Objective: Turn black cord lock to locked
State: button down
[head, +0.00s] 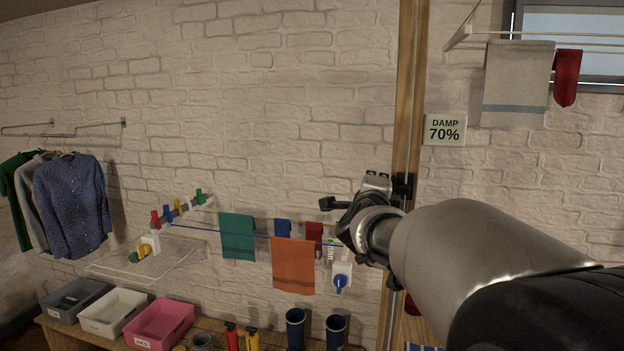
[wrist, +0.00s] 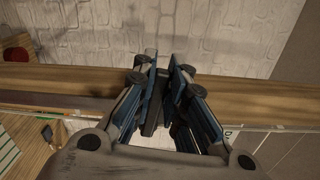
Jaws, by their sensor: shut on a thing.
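My gripper (wrist: 160,88) is in front of the wooden post in the wrist view, its fingers closed around a narrow dark piece. This piece, which appears to be the black cord lock (wrist: 153,90), sits between the fingertips against the post. In the head view my gripper (head: 368,195) reaches in from the right and covers most of that spot. A small black part shows at the post beside it, but I cannot tell whether it belongs to the lock or to my gripper. The lock's markings and the position it is turned to are hidden.
The wooden post (head: 410,80) rises beside a white brick wall. A white plate with a blue handle (head: 341,281) is below my gripper. Cloths hang left of it, including an orange one (head: 293,266). A damp sign (head: 445,130) and a drying rack (head: 462,36) are at right.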

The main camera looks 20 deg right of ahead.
jog(key=shift+f+n, duration=0.5)
jog(key=shift+n, duration=0.4)
jog(key=c, duration=1.6)
grip_release()
jog(key=v, duration=1.2)
